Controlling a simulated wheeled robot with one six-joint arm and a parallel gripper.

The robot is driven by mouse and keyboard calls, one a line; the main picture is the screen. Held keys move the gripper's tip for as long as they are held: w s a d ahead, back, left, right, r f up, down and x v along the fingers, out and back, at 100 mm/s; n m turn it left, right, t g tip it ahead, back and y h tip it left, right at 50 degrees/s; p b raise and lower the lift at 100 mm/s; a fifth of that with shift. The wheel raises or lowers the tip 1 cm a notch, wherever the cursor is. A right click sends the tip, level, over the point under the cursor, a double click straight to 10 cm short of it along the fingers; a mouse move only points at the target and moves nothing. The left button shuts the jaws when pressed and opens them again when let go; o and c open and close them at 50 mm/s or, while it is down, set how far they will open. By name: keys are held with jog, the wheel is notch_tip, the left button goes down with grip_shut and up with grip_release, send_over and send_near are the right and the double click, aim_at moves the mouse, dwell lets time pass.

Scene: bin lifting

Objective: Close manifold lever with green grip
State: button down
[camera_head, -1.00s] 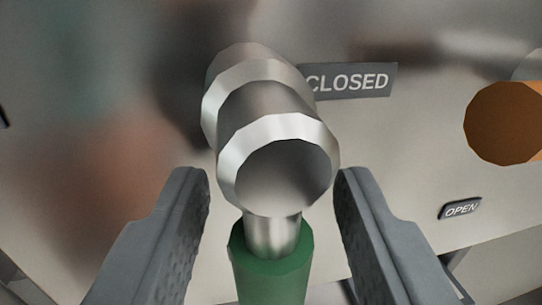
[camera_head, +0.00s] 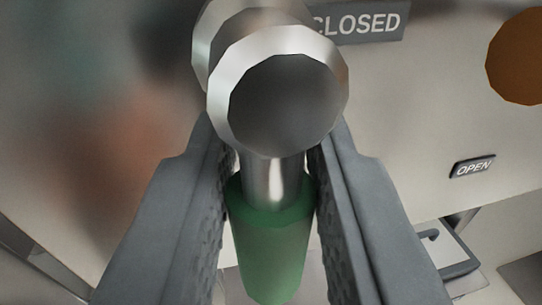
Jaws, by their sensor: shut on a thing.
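The lever's round metal hub (camera_head: 285,100) sticks out from the panel at the top middle of the view. Its short metal stem (camera_head: 272,180) runs down from the hub to the green grip (camera_head: 270,245), which points downward in the picture. My gripper (camera_head: 270,160) has one finger on each side of the grip and is shut on it. A smaller OPEN label (camera_head: 472,167) is lower right.
The metal panel (camera_head: 410,120) fills the background. A round orange-brown part (camera_head: 520,58) is at the upper right edge. A grey handle-like part (camera_head: 445,255) shows below the panel at the lower right.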

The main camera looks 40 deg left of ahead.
jog(key=m, duration=0.2)
jog(key=s+m+g, duration=0.1)
jog(key=m, duration=0.1)
jog(key=shift+a+r, duration=0.15)
jog(key=shift+a, duration=0.2)
jog(key=m, duration=0.2)
jog(key=r+m+g, duration=0.1)
jog(key=m, duration=0.2)
jog(key=s+a+m+g, duration=0.1)
jog(key=m, duration=0.2)
jog(key=shift+r, duration=0.35)
jog(key=shift+s+r+m+g+y, duration=0.15)
jog(key=shift+r+m+g, duration=0.1)
jog(key=shift+m, duration=0.5)
jog(key=shift+r+m+g+y, duration=0.15)
jog(key=shift+r+m, duration=0.05)
jog(key=shift+m, duration=0.55)
jog(key=c, duration=1.3)
grip_release()
jog(key=shift+d, duration=0.1)
